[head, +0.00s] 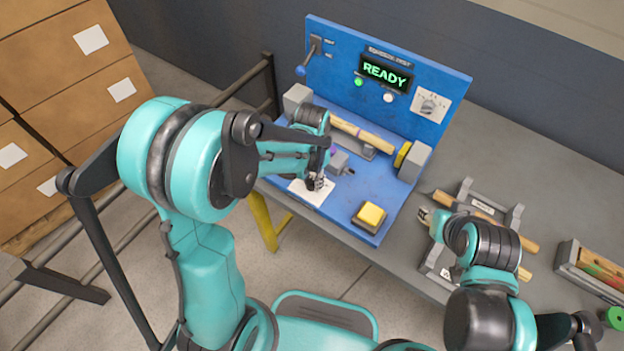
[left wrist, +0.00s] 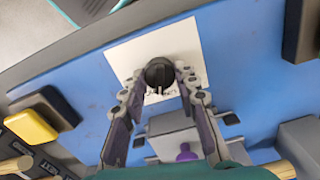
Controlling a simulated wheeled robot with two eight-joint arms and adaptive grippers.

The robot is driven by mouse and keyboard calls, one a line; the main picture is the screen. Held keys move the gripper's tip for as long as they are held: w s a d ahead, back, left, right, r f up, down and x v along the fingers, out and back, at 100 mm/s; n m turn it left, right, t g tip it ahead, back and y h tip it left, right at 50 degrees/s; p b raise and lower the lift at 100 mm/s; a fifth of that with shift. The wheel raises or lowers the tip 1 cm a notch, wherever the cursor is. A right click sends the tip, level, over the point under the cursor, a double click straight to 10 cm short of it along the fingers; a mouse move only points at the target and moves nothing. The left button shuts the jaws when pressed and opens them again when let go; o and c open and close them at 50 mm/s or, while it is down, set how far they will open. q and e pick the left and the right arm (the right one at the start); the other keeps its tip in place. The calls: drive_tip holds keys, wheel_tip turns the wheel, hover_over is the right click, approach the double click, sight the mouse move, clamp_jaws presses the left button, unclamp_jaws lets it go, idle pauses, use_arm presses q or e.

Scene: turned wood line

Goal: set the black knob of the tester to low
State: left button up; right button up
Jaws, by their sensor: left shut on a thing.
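The tester (head: 345,80) is a blue bench unit with an upright panel and a blue base. In the left wrist view, the black knob (left wrist: 159,71) sits on a white label plate (left wrist: 189,38) on the base. My left gripper (head: 317,183) reaches down over that plate (head: 303,196). Its fingers (left wrist: 158,88) are shut on the knob, one on each side. Lettering below the knob is partly covered and too small to read, so I cannot tell its setting. My right gripper (head: 428,216) hangs above the bench at right; its jaws are too small to judge.
The screen (head: 384,74) reads READY. A wooden piece (head: 365,134) lies across the tester, behind a yellow button (head: 371,215). The panel has a lever (head: 308,57) and a grey dial (head: 430,106). A rack of turned wood (head: 485,205) and a box (head: 590,270) stand at right.

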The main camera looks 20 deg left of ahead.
sight(311, 181)
use_arm(q)
drive_tip(key=shift+n, duration=1.9)
drive_tip(key=o, duration=1.2)
drive_tip(key=shift+c, duration=0.2)
wheel_tip(311, 181, up, 12)
drive_tip(key=shift+s, duration=0.1)
